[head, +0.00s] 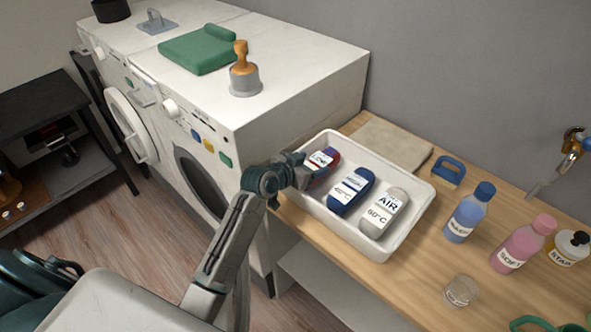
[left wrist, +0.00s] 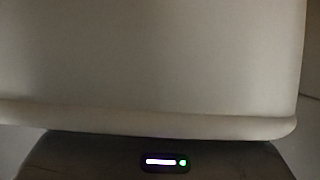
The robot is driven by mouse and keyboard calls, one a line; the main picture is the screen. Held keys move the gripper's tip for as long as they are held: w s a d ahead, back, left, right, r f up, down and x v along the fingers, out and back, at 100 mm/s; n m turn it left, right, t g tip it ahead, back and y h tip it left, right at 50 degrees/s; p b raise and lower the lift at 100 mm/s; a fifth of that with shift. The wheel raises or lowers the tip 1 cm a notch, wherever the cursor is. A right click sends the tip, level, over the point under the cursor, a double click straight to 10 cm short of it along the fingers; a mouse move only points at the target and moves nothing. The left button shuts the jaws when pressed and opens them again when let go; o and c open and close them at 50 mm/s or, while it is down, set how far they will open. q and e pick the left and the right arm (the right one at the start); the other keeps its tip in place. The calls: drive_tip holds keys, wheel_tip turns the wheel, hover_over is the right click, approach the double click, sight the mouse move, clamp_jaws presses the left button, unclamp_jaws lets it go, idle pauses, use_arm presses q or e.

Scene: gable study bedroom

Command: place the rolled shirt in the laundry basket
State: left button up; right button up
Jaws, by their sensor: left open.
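Three rolled cloth bundles with white labels lie in a white tray (head: 408,238) on the wooden counter. One is red and blue (head: 328,158), one dark blue (head: 361,178), one grey (head: 397,196) with a label reading AIR 60°C. I cannot tell which is the rolled shirt. My left gripper (head: 300,168) is open at the tray's left rim, beside the red and blue bundle, partly covering it. I cannot tell if they touch. The left wrist view is filled by a pale surface (left wrist: 150,60). No laundry basket is in view. My right gripper is not in view.
White machines (head: 290,60) stand left of the counter, with a green folded cloth (head: 195,50) and a stamp-like object (head: 244,78) on top.

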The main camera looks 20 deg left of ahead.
use_arm(q)
drive_tip(key=b+v, duration=0.2)
drive_tip(key=v, duration=0.8)
drive_tip(key=shift+d, duration=0.1)
